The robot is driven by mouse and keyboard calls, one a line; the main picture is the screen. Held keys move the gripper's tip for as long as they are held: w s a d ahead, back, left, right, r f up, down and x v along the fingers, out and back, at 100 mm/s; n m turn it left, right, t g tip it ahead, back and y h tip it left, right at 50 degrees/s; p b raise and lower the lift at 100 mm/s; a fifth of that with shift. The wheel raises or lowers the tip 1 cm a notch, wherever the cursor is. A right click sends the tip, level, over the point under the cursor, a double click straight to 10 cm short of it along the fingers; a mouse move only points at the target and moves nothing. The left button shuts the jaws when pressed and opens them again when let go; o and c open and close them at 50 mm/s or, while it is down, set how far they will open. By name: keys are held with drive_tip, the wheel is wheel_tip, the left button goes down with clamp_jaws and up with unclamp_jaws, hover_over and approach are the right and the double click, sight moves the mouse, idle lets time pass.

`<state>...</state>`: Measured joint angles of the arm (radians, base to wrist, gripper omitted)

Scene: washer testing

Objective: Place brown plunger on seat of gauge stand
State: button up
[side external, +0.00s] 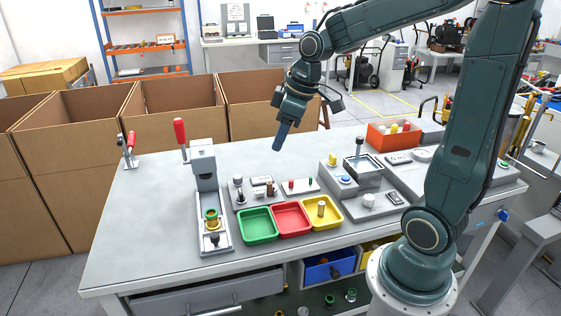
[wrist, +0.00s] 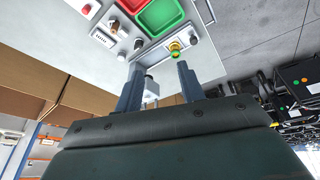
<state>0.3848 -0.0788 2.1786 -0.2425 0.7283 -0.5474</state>
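The brown plunger (side external: 270,188) stands upright on a small grey plate behind the trays. It also shows in the wrist view (wrist: 114,25). The gauge stand (side external: 204,163) is a tall grey frame at the left with a red-handled lever. A brass part with a green ring (side external: 212,218) sits low on its base, and it shows in the wrist view as a yellow-green piece (wrist: 175,48). My gripper (side external: 277,147) hangs tilted in the air behind the plunger, well above the table. In the wrist view my gripper (wrist: 159,66) has its fingers apart with nothing held.
Green (side external: 257,238), red (side external: 291,232) and yellow (side external: 337,224) trays stand at the front, the yellow one holding a pale cylinder (side external: 321,208). A red-handled clamp (side external: 130,150) stands at the back left. Cardboard boxes (side external: 178,105) line the back. The table's left side is clear.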

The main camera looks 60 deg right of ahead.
drive_tip(key=s+a+r+m, duration=0.1)
drive_tip(key=s+a, duration=0.3)
drive_tip(key=s, duration=0.4)
drive_tip(key=s+a+r+m+t, duration=0.1)
drive_tip(key=s+a+r+m, duration=0.1)
drive_tip(key=s, duration=0.5)
drive_tip(key=shift+s+a+r+m+t+h, duration=0.3)
drive_tip(key=shift+s+a+m, duration=0.15)
drive_tip(key=shift+a, duration=0.6)
drive_tip(key=shift+o, duration=0.4)
drive_tip(key=shift+w, duration=0.1)
